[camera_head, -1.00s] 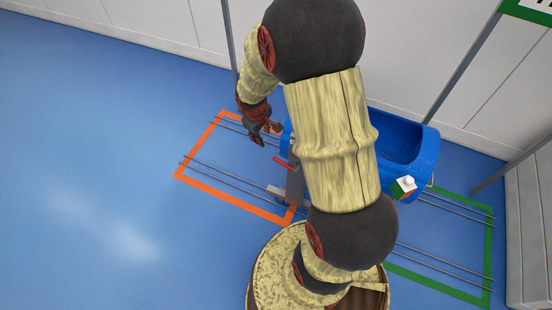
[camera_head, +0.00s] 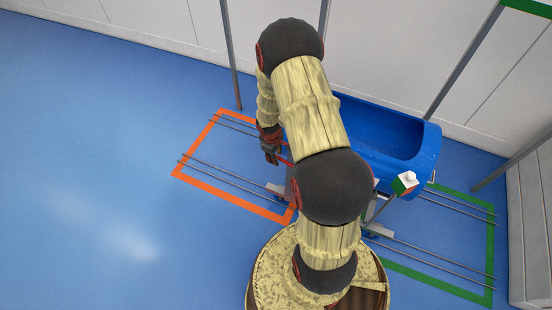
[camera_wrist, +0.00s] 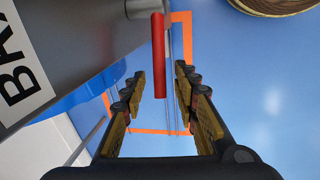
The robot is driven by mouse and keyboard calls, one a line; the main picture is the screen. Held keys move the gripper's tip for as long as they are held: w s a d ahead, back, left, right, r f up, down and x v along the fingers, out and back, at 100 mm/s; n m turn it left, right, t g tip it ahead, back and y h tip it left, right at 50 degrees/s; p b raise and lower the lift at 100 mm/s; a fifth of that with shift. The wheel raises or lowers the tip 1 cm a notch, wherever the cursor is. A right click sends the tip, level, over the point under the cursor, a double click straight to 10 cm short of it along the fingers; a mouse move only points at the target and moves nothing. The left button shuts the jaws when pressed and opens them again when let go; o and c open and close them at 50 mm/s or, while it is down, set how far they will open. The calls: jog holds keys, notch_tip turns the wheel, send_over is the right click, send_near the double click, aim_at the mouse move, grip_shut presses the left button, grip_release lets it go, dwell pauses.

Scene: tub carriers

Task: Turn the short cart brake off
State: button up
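A cart with a blue tub (camera_head: 417,160) stands on floor rails, partly hidden behind my arm. Its red brake lever (camera_wrist: 158,55) shows in the wrist view as a straight bar sticking out from a grey panel (camera_wrist: 80,40). A white label (camera_wrist: 20,82) on that panel shows part of the letters "BRA". In the head view a small part of the red lever (camera_head: 285,161) shows beside my gripper (camera_head: 271,155). In the wrist view my gripper (camera_wrist: 160,88) is open. The lever lies between its fingertips in the picture; I cannot tell whether they touch.
An orange floor frame (camera_head: 240,207) lies around the left end of the rails, a green one (camera_head: 493,255) around the right end. A white, red and green block (camera_head: 406,183) sits by the tub's front. Posts (camera_head: 231,60) and a wall stand behind. The floor at left is clear.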

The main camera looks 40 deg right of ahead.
jog(key=shift+f, duration=0.45)
jog(key=shift+c, duration=0.7)
grip_shut()
